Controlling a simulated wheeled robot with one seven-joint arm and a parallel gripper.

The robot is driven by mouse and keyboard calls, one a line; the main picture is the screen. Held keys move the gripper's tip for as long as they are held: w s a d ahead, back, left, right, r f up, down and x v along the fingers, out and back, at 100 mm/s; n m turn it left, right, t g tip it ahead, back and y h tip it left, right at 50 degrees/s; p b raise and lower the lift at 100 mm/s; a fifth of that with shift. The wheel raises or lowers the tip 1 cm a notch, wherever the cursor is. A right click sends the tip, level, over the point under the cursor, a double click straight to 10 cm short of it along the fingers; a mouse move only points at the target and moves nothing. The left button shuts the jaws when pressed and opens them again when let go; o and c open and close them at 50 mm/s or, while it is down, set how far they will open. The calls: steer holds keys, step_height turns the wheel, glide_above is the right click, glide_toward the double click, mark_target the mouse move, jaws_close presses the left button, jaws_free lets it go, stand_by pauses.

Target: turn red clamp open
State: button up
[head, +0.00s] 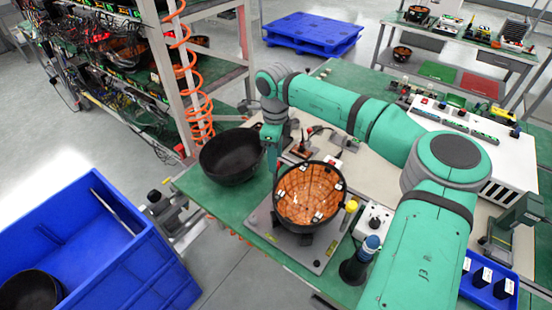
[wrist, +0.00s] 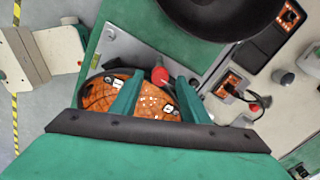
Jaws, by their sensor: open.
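The red clamp (wrist: 159,76) shows in the wrist view as a red knob at the rim of an orange-lined black bowl (wrist: 97,94). My gripper (wrist: 160,82) is open, with one finger on each side of the red knob. I cannot tell whether the fingers touch it. In the head view my gripper (head: 271,150) points down at the back left of the bowl (head: 308,194), which sits on a grey plate (head: 262,222). The red clamp cannot be made out there. A yellow knob (head: 351,206) stands at the bowl's right side.
An empty black bowl (head: 231,157) stands close to the left of my gripper. A blue-topped dark cylinder (head: 360,262) and a white button box (head: 374,220) stand at the right. A blue bin (head: 95,250) is on the floor at the left, near a rack with an orange coiled hose (head: 192,85).

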step_height(320, 180, up, 10)
steer(key=shift+f, duration=0.15)
